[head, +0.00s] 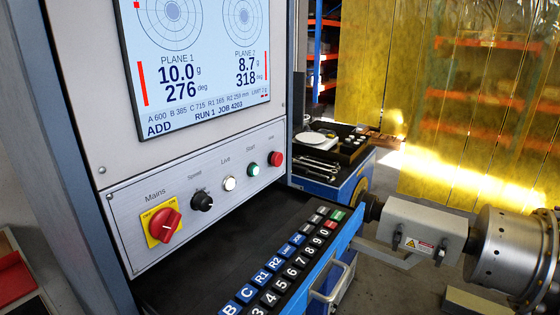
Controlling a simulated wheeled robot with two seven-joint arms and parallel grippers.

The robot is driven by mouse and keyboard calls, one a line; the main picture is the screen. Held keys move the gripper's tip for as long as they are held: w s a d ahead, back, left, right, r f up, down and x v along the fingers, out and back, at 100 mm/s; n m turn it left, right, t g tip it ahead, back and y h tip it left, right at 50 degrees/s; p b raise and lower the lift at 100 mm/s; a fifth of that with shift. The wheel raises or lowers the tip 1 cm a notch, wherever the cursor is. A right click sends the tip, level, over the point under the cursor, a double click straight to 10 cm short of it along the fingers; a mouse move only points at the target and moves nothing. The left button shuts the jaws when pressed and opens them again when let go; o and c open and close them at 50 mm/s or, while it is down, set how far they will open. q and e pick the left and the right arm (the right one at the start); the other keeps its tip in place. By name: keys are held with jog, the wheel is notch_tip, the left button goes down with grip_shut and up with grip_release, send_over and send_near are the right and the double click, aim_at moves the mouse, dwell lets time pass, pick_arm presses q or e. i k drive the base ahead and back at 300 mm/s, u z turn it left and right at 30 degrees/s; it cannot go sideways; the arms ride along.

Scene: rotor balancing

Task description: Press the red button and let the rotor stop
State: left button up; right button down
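The red button (277,158) is a round knob at the right end of the control panel's row, beside a green button (253,169). Nothing touches or covers it. The rotor (510,248) appears to be the grey metal cylinder at the right edge, beside a grey housing with a warning label (425,228). It is cut off by the frame, and one still picture does not show whether it turns. The screen (200,60) reads 10.0 g at 276 and 8.7 g at 318, with ADD and RUN 1. Neither of my grippers is in view.
The panel also has a red mains switch on yellow (163,226), a black speed knob (202,201) and a white lamp (229,183). A keypad (285,262) lies on the dark shelf below. A blue cart (335,185) with tools stands behind. Yellow curtains (440,100) hang at the back.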

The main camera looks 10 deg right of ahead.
aim_at(278, 159)
jog(key=k, duration=1.35)
jog(key=u, duration=0.65)
jog(key=i, duration=1.45)
jog(key=z, duration=0.45)
